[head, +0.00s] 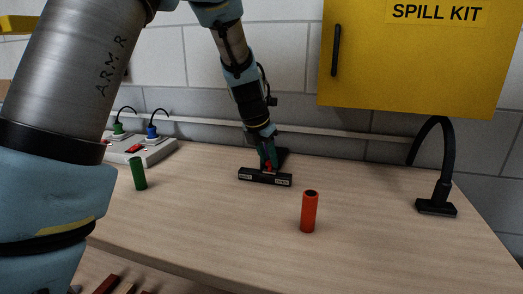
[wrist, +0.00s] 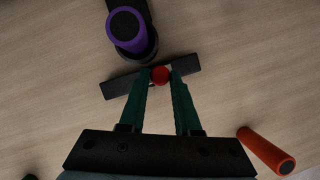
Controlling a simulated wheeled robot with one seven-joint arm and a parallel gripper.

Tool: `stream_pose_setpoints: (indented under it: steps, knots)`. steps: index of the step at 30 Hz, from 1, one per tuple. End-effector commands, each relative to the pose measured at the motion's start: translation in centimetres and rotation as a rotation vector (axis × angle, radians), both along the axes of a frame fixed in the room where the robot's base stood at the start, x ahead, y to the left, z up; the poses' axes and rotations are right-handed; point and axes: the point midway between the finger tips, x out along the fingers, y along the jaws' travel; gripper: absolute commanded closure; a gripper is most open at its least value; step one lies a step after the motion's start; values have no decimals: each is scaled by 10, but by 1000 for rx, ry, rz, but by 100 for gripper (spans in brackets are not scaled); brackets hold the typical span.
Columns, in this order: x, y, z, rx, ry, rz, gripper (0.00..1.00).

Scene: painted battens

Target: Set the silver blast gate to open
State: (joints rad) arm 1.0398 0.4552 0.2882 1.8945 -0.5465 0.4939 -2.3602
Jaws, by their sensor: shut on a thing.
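A low black bar (head: 265,178) lies on the wooden bench, with a small pale label near each end, too small to read. It also shows in the wrist view (wrist: 118,87), where it runs at a slant. A red knob (wrist: 160,75) stands at the bar, seen from above. My gripper (wrist: 161,77) has its two green fingers closed on either side of the red knob. In the head view my gripper (head: 267,163) reaches down to the bar from behind. I see no clearly silver part; the fingers hide some of the knob and bar.
A purple cylinder (wrist: 127,27) on a black part stands close behind the bar. An orange cylinder (head: 309,212) stands front right, a green one (head: 138,174) left. A plug panel (head: 143,151), a yellow cabinet (head: 415,50) and a black gooseneck (head: 437,206) surround the bench.

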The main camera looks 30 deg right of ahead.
Motion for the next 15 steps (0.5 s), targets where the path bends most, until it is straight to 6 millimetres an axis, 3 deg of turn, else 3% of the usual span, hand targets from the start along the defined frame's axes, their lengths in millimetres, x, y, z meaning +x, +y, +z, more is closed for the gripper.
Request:
stream_pose_setpoints:
  steps: [8, 9, 15]
  knots:
    - [-3, -5, 1, -8, 0, -6, 100]
    - [-3, -5, 1, -8, 1, -6, 65]
    - [-3, -4, 1, -6, 1, -5, 43]
